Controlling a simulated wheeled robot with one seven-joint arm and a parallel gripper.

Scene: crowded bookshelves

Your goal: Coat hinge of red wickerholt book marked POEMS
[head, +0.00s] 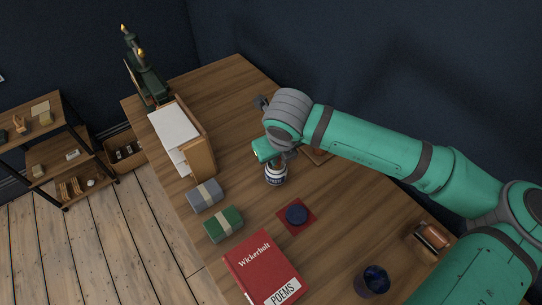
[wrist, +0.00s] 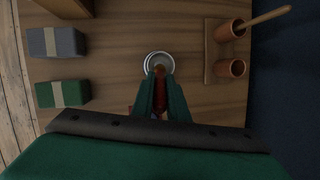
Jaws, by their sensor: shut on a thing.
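The red Wickerholt book (head: 258,262) marked POEMS lies flat on the desk, cover up, near the front edge. A small jar (head: 276,176) with a white and blue label stands upright and open farther back. My gripper (head: 278,155) is right above it. In the wrist view my gripper (wrist: 161,100) points down and is shut on a slim reddish-brown tool (wrist: 160,104), which looks like a brush. Its end reaches over or into the round jar mouth (wrist: 151,61). I cannot tell how deep it goes, and its upper part is hidden.
A dark blue disc (head: 296,214) lies on a red square. Grey (head: 205,195) and green (head: 224,224) banded bundles lie to the left. A dark blue cup (head: 374,279) stands at front right. Two terracotta pots (wrist: 231,68) stand on a board beside the jar, one holding a wooden stick.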

